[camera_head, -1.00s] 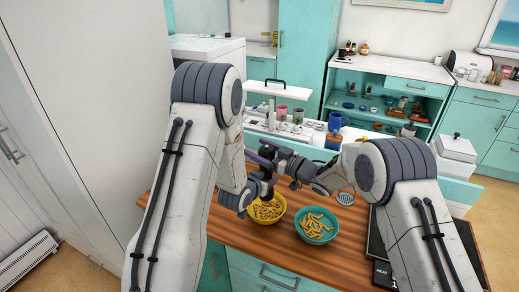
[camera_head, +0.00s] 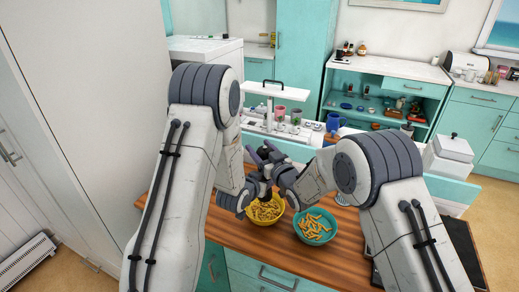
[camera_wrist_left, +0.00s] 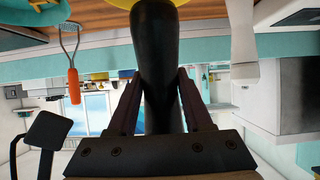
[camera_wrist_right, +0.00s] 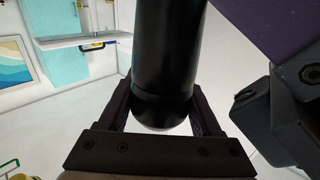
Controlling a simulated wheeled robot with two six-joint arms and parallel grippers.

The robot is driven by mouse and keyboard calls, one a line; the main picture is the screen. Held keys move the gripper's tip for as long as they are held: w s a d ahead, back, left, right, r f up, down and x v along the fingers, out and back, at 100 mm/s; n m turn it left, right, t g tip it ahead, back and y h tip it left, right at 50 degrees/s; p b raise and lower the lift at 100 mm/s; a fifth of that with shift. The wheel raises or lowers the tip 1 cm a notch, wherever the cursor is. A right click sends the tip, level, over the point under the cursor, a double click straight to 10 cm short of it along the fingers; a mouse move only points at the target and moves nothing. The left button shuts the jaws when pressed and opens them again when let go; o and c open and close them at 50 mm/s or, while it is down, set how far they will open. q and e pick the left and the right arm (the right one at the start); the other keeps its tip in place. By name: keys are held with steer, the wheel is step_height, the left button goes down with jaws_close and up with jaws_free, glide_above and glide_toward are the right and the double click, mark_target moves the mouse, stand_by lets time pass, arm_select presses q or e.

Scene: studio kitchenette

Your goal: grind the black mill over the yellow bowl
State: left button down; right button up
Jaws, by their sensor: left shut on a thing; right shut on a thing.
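The black mill is upright above the yellow bowl (camera_head: 268,221), mostly hidden behind my grippers in the head view. The bowl holds pasta-like pieces. My left gripper (camera_head: 257,184) is shut around the mill's dark body (camera_wrist_left: 160,62), which shows between its fingers in the left wrist view. My right gripper (camera_head: 265,155) is above the left one and shut on the mill's upper part. In the right wrist view the black mill (camera_wrist_right: 166,55) shows with its rounded end between the fingers.
A teal bowl (camera_head: 315,239) with similar pieces stands right of the yellow bowl on the wooden counter (camera_head: 240,238). A utensil with an orange handle (camera_wrist_left: 73,86) shows in the left wrist view. A white canister (camera_head: 448,155) stands at the right.

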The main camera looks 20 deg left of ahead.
steer(key=o, duration=1.4)
steer(key=shift+d, duration=0.1)
steer(key=v, duration=1.2)
